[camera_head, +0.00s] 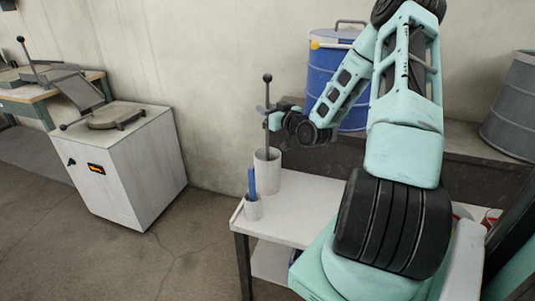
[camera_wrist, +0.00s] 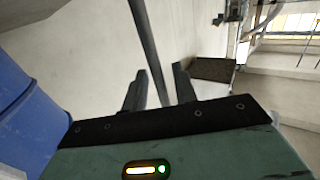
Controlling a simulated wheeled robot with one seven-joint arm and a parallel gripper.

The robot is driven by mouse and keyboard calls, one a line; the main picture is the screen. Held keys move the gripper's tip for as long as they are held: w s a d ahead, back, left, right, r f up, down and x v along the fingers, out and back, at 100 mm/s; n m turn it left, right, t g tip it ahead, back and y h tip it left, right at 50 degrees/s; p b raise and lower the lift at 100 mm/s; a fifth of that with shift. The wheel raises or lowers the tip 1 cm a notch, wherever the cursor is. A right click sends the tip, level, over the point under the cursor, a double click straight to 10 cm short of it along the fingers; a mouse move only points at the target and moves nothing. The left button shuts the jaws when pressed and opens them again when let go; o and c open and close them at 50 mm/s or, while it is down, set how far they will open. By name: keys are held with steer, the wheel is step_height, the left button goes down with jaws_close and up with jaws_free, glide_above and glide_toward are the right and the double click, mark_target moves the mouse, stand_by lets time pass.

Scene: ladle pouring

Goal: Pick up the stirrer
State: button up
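The stirrer (camera_head: 267,93) is a thin dark rod with a ball on top. It stands upright with its lower end inside a light grey cylindrical container (camera_head: 267,174) on the small white table. My gripper (camera_head: 268,113) is at the rod's upper part, below the ball. In the wrist view the rod (camera_wrist: 149,43) runs between the two dark fingers of my gripper (camera_wrist: 160,80). Gaps show between the rod and both fingers, so my gripper looks open around it. The rod's lower end is hidden by the container.
A small cup (camera_head: 253,210) with a blue stick (camera_head: 251,181) stands on the white table (camera_head: 298,215) in front of the container. A blue drum (camera_head: 325,72) stands behind my arm, and a grey bucket (camera_head: 513,105) is at right. A white cabinet (camera_head: 125,165) is at left.

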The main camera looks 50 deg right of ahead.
jaws_close()
